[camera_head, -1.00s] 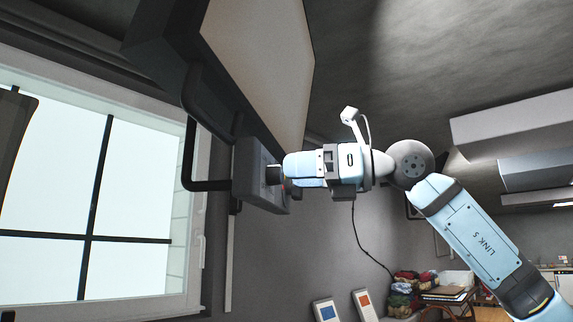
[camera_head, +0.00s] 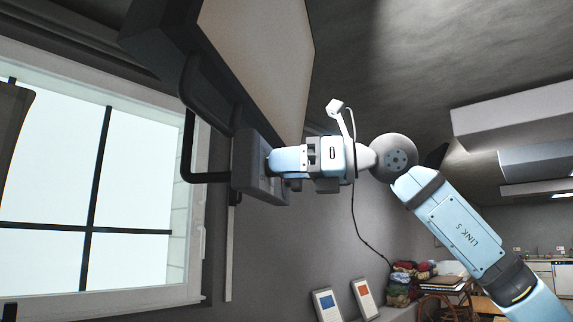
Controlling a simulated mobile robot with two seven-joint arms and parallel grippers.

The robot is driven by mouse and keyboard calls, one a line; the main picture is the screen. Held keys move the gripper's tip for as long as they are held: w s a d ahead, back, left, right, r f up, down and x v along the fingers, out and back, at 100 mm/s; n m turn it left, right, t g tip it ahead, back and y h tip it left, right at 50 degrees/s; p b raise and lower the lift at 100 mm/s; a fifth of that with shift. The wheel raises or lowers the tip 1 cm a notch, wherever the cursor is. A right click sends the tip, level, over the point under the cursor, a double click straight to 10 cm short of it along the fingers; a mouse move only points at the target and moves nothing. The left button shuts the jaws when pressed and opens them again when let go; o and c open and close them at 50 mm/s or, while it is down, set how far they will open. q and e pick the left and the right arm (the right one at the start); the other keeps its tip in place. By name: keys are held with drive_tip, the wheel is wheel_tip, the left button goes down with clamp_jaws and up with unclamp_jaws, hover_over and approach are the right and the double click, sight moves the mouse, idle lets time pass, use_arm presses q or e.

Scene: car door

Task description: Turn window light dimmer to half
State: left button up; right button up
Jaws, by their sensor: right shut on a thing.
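A grey dimmer box (camera_head: 248,165) is mounted on the dark wall to the right of the bright window (camera_head: 85,190), with a black conduit (camera_head: 187,140) running into it. My right gripper (camera_head: 271,161) reaches in from the right, its tip against the face of the box. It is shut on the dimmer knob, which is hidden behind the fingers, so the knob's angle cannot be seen. My left gripper is not in view.
A large panel with a pale face (camera_head: 260,55) hangs just above the box and my right gripper. Two small framed cards (camera_head: 328,304) and a pile of folded cloth (camera_head: 405,282) stand lower right. Open room lies to the right.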

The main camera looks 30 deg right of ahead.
drive_tip(key=shift+w+d+f+m+b, duration=0.1)
drive_tip(key=shift+m+b, duration=2.05)
drive_tip(key=shift+m, duration=2.2)
drive_tip(key=shift+w+d+f+m+b, duration=0.1)
drive_tip(key=shift+m+b, duration=2)
drive_tip(key=shift+m, duration=2.55)
drive_tip(key=o, duration=0.9)
drive_tip(key=shift+a, duration=0.1)
